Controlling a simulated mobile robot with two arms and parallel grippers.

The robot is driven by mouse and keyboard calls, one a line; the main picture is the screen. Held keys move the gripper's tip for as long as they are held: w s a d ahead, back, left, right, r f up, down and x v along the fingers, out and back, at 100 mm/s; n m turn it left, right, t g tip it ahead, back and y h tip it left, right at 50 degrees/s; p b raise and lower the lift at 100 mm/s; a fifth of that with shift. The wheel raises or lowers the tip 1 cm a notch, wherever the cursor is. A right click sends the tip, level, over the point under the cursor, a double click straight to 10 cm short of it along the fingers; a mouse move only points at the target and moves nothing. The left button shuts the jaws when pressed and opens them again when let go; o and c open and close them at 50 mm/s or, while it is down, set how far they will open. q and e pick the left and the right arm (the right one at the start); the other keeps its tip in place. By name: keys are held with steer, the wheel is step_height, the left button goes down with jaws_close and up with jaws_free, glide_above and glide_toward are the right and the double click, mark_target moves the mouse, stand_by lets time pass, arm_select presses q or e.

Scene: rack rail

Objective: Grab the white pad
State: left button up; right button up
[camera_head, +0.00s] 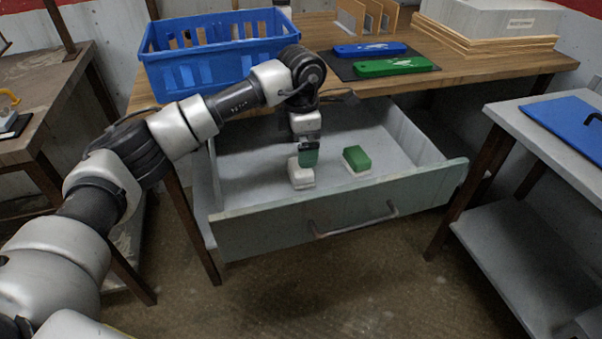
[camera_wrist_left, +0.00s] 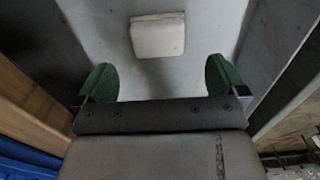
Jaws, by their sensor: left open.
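The white pad (camera_head: 301,178) lies on the floor of the open drawer (camera_head: 250,170), toward its front panel. In the left wrist view the white pad (camera_wrist_left: 158,36) is ahead of the fingers, near the top of the picture. My left gripper (camera_head: 309,157) reaches down into the drawer and overlaps the pad's upper part in the head view. In the wrist view my left gripper (camera_wrist_left: 161,82) has its two green fingertips wide apart, with nothing between them. My right gripper is not in view.
A green block with a white base (camera_head: 357,158) lies in the drawer to the right. The drawer's front panel (camera_head: 270,229) and handle (camera_head: 355,224) face me. The wooden tabletop (camera_head: 320,38) overhangs the back, bearing a blue crate (camera_head: 200,72).

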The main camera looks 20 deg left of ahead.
mark_target(301, 172)
arm_select(q)
step_height(301, 172, down, 8)
steer(key=shift+w+b, duration=0.15)
steer(key=shift+b, duration=0.3)
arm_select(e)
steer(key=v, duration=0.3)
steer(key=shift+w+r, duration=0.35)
arm_select(q)
steer(key=c, duration=0.8)
steer(key=shift+c, duration=0.2)
steer(key=shift+r, duration=0.15)
